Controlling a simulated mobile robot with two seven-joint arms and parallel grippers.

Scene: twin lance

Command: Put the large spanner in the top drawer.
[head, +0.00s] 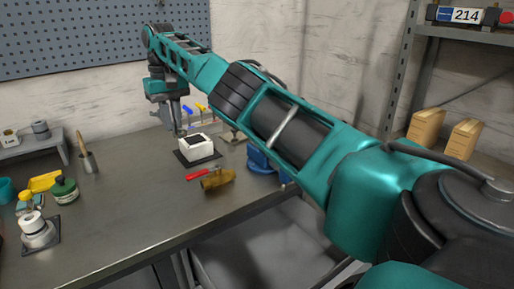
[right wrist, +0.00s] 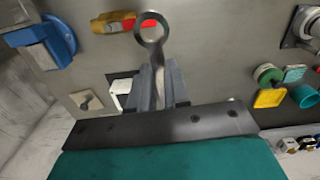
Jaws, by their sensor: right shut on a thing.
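The large spanner (right wrist: 152,28) is grey metal with a ring end, and its shaft runs down between the fingers in the right wrist view. My right gripper (right wrist: 160,85) is shut on that shaft, with the ring sticking out beyond the fingertips. In the head view my right gripper (head: 179,127) is over the far part of the workbench, near the white block; the spanner is hard to make out there. The top drawer cannot be made out clearly in either view. My left gripper is not in view.
The white block (head: 196,148), a brown-yellow object (head: 217,180), a red-handled tool (head: 202,174) and a blue vise (head: 262,160) are on the workbench (head: 140,215). Pots and rolls, including a green one (head: 64,188), stand at left. The bench's front middle is clear. A metal shelf (head: 464,34) stands right.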

